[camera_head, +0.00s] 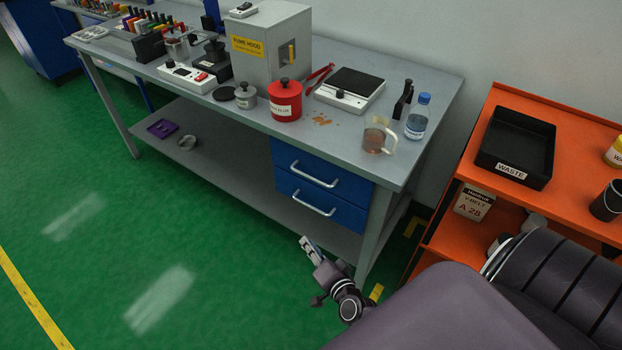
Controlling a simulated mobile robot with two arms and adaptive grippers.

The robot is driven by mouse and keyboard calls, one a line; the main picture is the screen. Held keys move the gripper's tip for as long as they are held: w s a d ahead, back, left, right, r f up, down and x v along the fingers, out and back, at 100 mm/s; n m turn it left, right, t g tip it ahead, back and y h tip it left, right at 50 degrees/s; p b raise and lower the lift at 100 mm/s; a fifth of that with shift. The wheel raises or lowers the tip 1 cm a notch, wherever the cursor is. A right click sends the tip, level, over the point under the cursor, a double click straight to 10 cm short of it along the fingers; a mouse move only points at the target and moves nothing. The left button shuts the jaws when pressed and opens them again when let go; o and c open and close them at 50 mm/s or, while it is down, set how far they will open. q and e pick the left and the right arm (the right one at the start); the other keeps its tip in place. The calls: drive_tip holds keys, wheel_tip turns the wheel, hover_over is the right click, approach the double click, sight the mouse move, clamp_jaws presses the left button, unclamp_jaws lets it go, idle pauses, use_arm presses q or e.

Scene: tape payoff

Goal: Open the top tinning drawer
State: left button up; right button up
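Two blue drawers with silver bar handles hang under the right half of the grey workbench. The top drawer (345,179) looks closed, and its handle (314,175) runs across its front. The lower drawer (345,212) also looks closed, with its own handle (313,205). My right gripper (306,243) is low in front of the bench, below the lower handle in the picture and apart from both handles. Nothing shows in it, and its finger gap is too small to judge. My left gripper is not in view.
The workbench (425,82) carries a red pot (286,103), a fume hood (262,48), a glass beaker (374,139) and a bottle (417,118). An orange cart (572,127) with a black waste tray (489,158) stands at right. Green floor left of the gripper is clear.

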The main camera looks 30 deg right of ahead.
sight(311, 178)
drive_tip(key=w+d+r+m+t+h, duration=0.1)
drive_tip(key=w+d+r+m+h, duration=0.15)
drive_tip(key=r+m, duration=0.45)
drive_tip(key=w+d+r+m+h, duration=0.2)
drive_tip(key=d+r+m, duration=0.15)
drive_tip(key=r, duration=0.45)
drive_tip(key=shift+m, duration=0.35)
drive_tip(key=x, duration=0.7)
drive_tip(key=shift+w+a+b, duration=0.1)
drive_tip(key=shift+w+b, duration=0.2)
drive_tip(key=shift+b, duration=0.1)
drive_tip(key=shift+c, duration=0.8)
clamp_jaws()
drive_tip(key=shift+a, duration=0.2)
